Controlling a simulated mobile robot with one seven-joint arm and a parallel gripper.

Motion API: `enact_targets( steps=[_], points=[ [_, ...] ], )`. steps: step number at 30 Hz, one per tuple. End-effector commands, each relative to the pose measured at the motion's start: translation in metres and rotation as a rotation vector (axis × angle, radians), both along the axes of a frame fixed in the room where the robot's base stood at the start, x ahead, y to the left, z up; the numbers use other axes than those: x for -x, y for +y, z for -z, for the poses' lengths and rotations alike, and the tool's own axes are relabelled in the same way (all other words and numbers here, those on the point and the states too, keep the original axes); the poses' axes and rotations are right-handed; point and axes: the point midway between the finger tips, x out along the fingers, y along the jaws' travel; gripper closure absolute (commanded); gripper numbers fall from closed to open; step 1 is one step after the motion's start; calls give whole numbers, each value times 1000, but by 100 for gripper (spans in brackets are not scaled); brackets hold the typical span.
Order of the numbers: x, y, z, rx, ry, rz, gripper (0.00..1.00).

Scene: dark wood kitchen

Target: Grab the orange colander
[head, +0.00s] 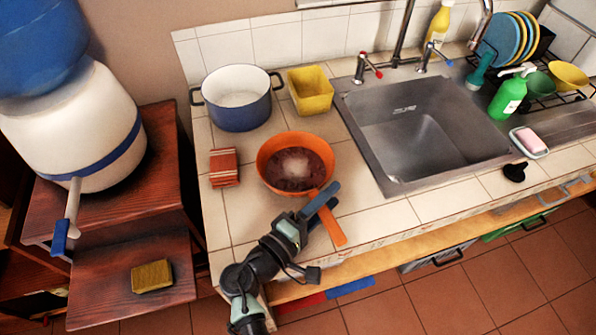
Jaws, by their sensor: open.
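The orange colander (325,148) looks like a round bowl with a long handle (333,222) pointing toward the counter's front edge. It sits on the tiled counter left of the sink. Its inside shows a dark reddish area with a pale patch. My gripper (329,198) is open, with blue fingers beside and over the handle near the bowl. In this one view I cannot tell whether the fingers touch the handle or straddle it. Part of the handle is hidden behind the fingers.
Behind the colander stand a blue pot (238,120) and a yellow container (311,104). A folded orange cloth (224,167) lies to its left. The sink (386,178) is to the right. The counter's front strip (385,220) is clear.

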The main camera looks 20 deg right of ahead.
Motion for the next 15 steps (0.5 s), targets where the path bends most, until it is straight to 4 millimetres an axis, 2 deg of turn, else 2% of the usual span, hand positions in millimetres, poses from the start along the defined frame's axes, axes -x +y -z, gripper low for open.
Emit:
enact_targets(
  steps=[8, 15],
  points=[
    [-1, -2, 1, 1, 1, 0, 49],
    [-1, -2, 0, 1, 1, 0, 92]
  ],
)
